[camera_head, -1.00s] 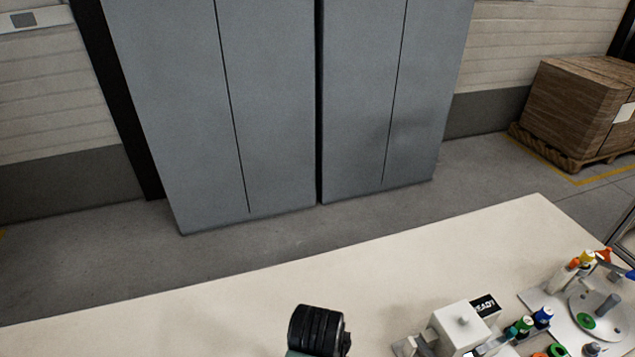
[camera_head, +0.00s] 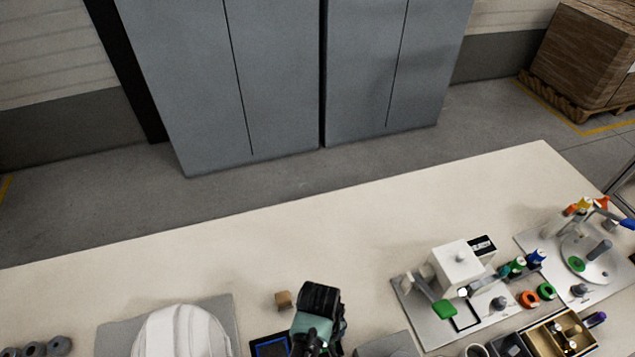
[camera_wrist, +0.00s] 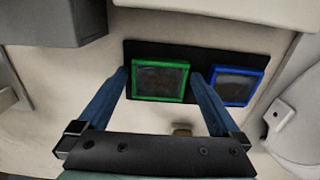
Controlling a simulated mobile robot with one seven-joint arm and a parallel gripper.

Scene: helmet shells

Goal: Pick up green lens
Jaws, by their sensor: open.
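The green lens (camera_wrist: 160,81), a dark pane in a green rectangular frame, lies on a black tray (camera_wrist: 198,52) in the wrist view. A blue-framed lens (camera_wrist: 237,86) lies to its right on the same tray. My gripper (camera_wrist: 160,78) is open and empty, with one blue finger on each side of the green lens; I cannot tell how high the fingertips are above it. In the head view the blue lens (camera_head: 272,347) shows at the bottom edge, while my arm hides the green lens.
A white helmet shell (camera_head: 180,332) sits on a grey mat (camera_head: 228,310) at the left. A small brown block (camera_head: 283,299) lies near the tray. A grey box (camera_head: 390,345) stands right of my arm. A white fixture (camera_head: 457,267) is farther right. The table behind is clear.

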